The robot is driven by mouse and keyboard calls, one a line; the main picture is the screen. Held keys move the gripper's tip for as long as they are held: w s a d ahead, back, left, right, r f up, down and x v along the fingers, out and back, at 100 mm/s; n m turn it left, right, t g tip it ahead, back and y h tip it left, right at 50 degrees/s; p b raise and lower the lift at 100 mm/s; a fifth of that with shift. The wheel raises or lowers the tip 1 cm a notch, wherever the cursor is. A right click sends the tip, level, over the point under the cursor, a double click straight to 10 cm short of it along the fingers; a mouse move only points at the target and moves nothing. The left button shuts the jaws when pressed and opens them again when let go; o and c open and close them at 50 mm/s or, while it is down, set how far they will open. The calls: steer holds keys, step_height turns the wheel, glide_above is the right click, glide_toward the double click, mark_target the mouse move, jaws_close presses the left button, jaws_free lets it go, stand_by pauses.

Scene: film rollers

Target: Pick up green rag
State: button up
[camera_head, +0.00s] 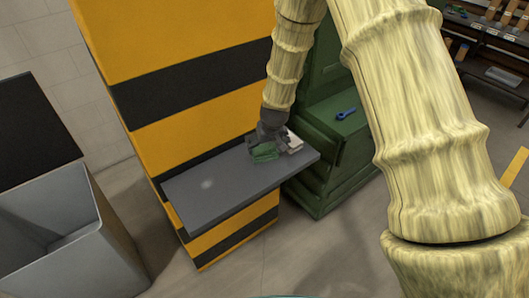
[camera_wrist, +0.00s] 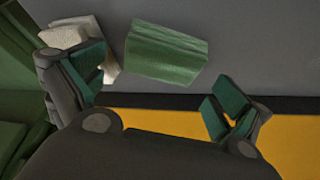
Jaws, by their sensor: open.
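The green rag (camera_wrist: 165,52) is a folded, block-like cloth lying on the grey shelf (camera_head: 215,190). In the wrist view it lies ahead of and between the spread fingers of my gripper (camera_wrist: 157,80), and neither finger appears to touch it. My gripper is open and empty. In the head view my gripper (camera_head: 267,137) is low over the far right part of the shelf, with the green rag (camera_head: 264,153) just below it. The gripper hides part of the rag there.
Whitish folded cloths (camera_wrist: 75,35) lie beside the rag, partly behind my left finger. A yellow-and-black striped column (camera_head: 185,60) stands behind the shelf. A green cabinet (camera_head: 335,140) with a blue tool (camera_head: 345,114) is at right, and a grey bin (camera_head: 70,260) at left.

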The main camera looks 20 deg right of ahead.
mark_target(265, 149)
steer(key=shift+p+x, duration=1.15)
steer(key=shift+x, duration=1.25)
steer(key=shift+s+a, duration=0.1)
steer(key=shift+a, duration=0.05)
steer(key=c, duration=0.8)
steer(key=shift+r, duration=0.1)
steer(key=shift+r+b, duration=1.2)
steer(key=shift+r, duration=0.4)
steer(key=s+a+b, duration=0.1)
steer(key=s, duration=0.4)
steer(key=s+a+r+b, duration=0.1)
steer(key=s+b, duration=0.1)
steer(key=s, duration=0.3)
steer(key=s+a+b, duration=0.1)
steer(key=s+b, duration=0.1)
steer(key=s, duration=0.3)
steer(key=shift+s+a+r, duration=0.3)
steer(key=shift+a, duration=0.05)
